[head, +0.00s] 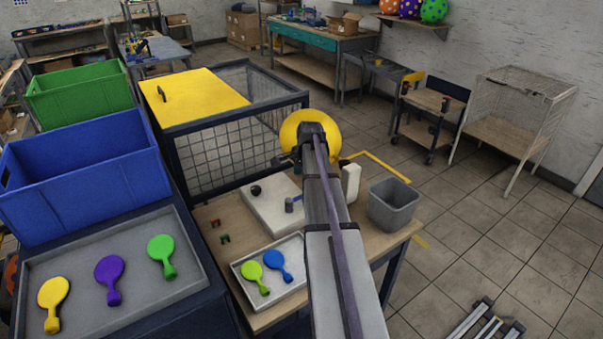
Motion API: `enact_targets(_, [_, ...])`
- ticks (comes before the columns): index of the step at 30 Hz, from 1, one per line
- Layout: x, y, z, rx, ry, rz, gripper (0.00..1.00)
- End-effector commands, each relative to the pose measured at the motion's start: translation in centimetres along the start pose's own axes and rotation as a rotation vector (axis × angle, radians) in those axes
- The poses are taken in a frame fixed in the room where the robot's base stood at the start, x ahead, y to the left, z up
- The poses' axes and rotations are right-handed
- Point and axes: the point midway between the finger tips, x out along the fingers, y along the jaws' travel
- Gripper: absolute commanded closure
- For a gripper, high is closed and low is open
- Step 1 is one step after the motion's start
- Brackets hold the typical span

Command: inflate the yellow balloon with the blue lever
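A round yellow balloon (292,126) shows in the head view beyond the end of my arm, partly hidden behind it. A white machine base (262,212) with a black knob (255,190) stands on the wooden table. A short blue lever (299,198) with a dark grey grip shows at its right, partly covered by my arm. My gripper (320,157) is over the machine, close in the picture to the yellow balloon. My own arm hides its fingertips, so I cannot tell its opening or whether it touches anything.
A grey tray (190,288) at left holds flat yellow, purple and green balloons. A small tray (285,294) holds lime and blue ones. A grey bin (393,206) stands right of the machine. A mesh cage with yellow top (200,92) stands behind. Floor at right is mostly clear.

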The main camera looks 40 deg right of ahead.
Motion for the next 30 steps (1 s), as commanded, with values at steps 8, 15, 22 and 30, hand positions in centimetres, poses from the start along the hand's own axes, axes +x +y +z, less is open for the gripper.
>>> enact_targets(8, [-0.3, 0.0, 0.0, 0.0, 0.0, 0.0, 0.58])
enact_targets(15, [-0.3, -0.1, 0.0, -0.011, -0.002, 0.0, 0.58])
enact_targets(22, [0.5, 0.0, 0.0, -0.015, -0.003, 0.0, 0.58])
enact_targets(30, [6.2, 0.1, 0.0, -0.016, -0.003, 0.0, 0.58])
